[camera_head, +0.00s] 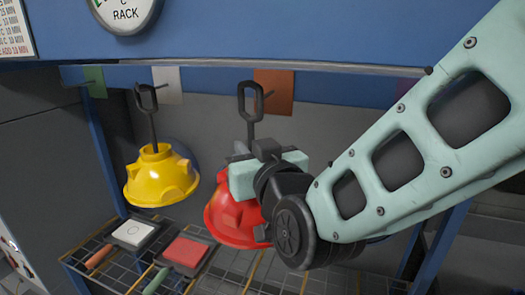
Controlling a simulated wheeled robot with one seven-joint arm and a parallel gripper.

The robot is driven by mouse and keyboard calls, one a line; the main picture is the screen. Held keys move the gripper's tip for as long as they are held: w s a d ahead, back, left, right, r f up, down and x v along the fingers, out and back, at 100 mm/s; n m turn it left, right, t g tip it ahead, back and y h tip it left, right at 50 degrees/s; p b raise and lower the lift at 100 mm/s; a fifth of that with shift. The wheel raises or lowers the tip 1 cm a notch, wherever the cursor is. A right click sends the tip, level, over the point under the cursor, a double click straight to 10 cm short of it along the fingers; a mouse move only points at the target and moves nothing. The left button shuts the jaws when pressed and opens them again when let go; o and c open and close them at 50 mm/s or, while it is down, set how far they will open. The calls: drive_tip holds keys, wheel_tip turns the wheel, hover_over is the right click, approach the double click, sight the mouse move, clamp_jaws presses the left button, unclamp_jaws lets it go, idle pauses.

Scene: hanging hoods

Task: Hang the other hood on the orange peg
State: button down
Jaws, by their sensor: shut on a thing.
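The red hood (231,219) hangs upright below a dark stem with an oblong loop (241,101) at its top. My gripper (243,153) is shut on the red hood's stem, just above the dome, and hides part of it. The orange peg (268,94) shows as a short dark stub just right of the loop. I cannot tell whether the loop is around it. The yellow hood (155,181) hangs by its loop (146,97) at the white plate (168,86).
A grey rail (340,69) runs across the blue wall. A green plate (95,81) is at its left and a dark purple plate (405,86) at its right. Below are a wire grid shelf (258,268), a white pad (134,232) and a red pad (185,252).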

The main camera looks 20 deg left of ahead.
drive_tip(key=shift+w, duration=0.3)
drive_tip(key=shift+w+b, duration=0.3)
drive_tip(key=shift+w, duration=0.4)
drive_tip(key=shift+w+d+b, duration=0.1)
drive_tip(key=shift+w+b, duration=0.25)
drive_tip(key=shift+w, duration=0.9)
drive_tip(key=shift+r, duration=0.1)
drive_tip(key=shift+f+b, duration=1.15)
drive_tip(key=shift+b, duration=0.15)
